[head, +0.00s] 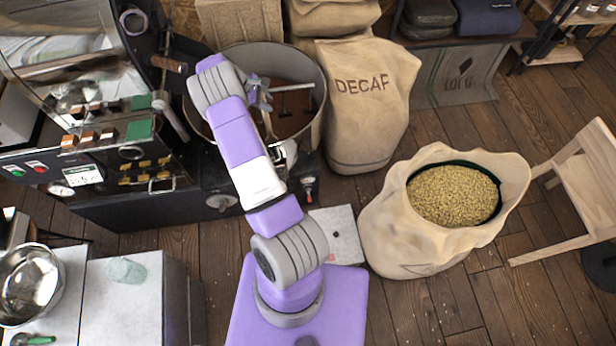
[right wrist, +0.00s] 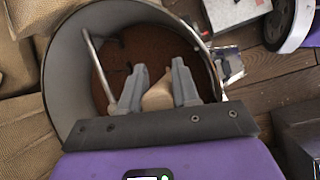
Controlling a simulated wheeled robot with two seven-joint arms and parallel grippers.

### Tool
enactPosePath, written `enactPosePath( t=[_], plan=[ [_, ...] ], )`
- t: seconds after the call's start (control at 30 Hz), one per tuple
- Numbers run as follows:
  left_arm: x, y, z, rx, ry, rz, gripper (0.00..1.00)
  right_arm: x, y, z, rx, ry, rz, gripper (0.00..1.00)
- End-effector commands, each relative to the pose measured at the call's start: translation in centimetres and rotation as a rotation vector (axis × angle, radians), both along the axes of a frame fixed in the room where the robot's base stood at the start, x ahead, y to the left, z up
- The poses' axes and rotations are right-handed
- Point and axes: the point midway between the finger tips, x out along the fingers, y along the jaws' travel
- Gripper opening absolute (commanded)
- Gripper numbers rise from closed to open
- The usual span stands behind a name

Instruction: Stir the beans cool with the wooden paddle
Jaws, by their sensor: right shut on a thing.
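My right gripper (head: 259,93) reaches over the round metal cooling bin (head: 318,78) at the roaster. The right wrist view shows its two grey fingers (right wrist: 158,82) shut on a tan wooden piece, which appears to be the wooden paddle (right wrist: 158,99). In the head view a thin pale part of the paddle (head: 269,126) shows below the fingers. Brown beans (head: 292,110) cover the bin's floor. They also show in the right wrist view (right wrist: 150,48). The paddle's lower end is hidden, so I cannot tell whether it touches the beans. My left gripper is not in view.
The roaster panel (head: 120,150) stands at left. A DECAF sack (head: 370,100) stands right of the bin, and an open sack of pale beans (head: 400,240) stands nearer. A wooden chair (head: 585,185) is far right.

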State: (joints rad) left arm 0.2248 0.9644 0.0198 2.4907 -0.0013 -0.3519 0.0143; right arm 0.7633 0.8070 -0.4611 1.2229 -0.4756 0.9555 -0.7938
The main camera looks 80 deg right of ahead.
Motion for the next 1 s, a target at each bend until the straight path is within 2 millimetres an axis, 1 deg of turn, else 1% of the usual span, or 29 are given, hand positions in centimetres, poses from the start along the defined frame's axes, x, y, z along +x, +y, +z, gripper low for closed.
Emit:
enactPosePath(
  t=[0.03,0.1,0.5,0.63,0.73,0.83,0.97,1.0],
  plan=[
    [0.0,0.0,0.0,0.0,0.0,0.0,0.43,-0.8,-0.3,0.1,-0.001,0.0,-0.003,0.0],
    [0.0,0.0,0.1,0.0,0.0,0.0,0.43,-1.9,-0.6,0.1,-0.002,0.0,-0.004,0.0],
    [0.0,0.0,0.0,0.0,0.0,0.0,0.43,-7.6,-2.6,0.1,-0.002,-0.001,-0.002,0.0],
    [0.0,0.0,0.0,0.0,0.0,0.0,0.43,-9.1,-3.1,0.1,-0.001,0.0,-0.002,0.0],
    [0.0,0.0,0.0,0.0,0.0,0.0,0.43,-9.7,-3.4,0.1,-0.002,-0.001,0.0,0.0],
    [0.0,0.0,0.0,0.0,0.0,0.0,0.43,-9.7,-3.4,0.1,-0.002,-0.002,0.001,0.0],
    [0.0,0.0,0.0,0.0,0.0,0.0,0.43,-8.2,-2.9,0.0,0.0,-0.002,0.005,0.0],
    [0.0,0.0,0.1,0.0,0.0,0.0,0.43,-7.6,-2.7,0.0,0.0,-0.002,0.005,0.0]
  ],
)
